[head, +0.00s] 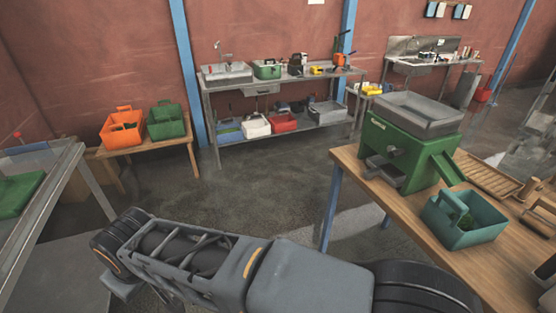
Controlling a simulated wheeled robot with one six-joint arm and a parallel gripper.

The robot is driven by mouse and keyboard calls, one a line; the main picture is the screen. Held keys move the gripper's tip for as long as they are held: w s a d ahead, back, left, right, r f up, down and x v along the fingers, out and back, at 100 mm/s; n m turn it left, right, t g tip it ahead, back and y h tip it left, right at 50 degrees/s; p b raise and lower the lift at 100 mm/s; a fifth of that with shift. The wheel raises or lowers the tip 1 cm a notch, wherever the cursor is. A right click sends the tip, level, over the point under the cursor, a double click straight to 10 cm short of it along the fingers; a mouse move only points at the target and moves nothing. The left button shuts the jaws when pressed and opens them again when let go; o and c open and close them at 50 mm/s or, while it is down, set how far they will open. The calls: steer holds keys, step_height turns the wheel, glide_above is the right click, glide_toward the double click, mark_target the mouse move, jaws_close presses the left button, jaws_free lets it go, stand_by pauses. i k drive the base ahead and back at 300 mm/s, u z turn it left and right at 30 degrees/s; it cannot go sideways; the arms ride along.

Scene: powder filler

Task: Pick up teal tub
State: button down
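A teal tub (463,233) with a raised handle stands upright on the wooden table (432,228) at the right, near its left edge. Grey links of my arm cross the bottom of the head view, left of and below the table. My gripper is not in view, so its place relative to the tub cannot be told.
A slatted wooden tray (487,178) lies behind the tub. An orange tub (122,130) and a green tub (166,123) stand on a small table at the left. A metal bench (280,88) is at the back wall. Open floor (270,185) lies between.

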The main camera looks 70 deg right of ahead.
mark_target(460, 220)
steer(key=z, duration=4.1)
steer(key=k, duration=0.55)
steer(key=u, duration=0.65)
steer(key=i, duration=1.25)
steer(key=z, duration=0.65)
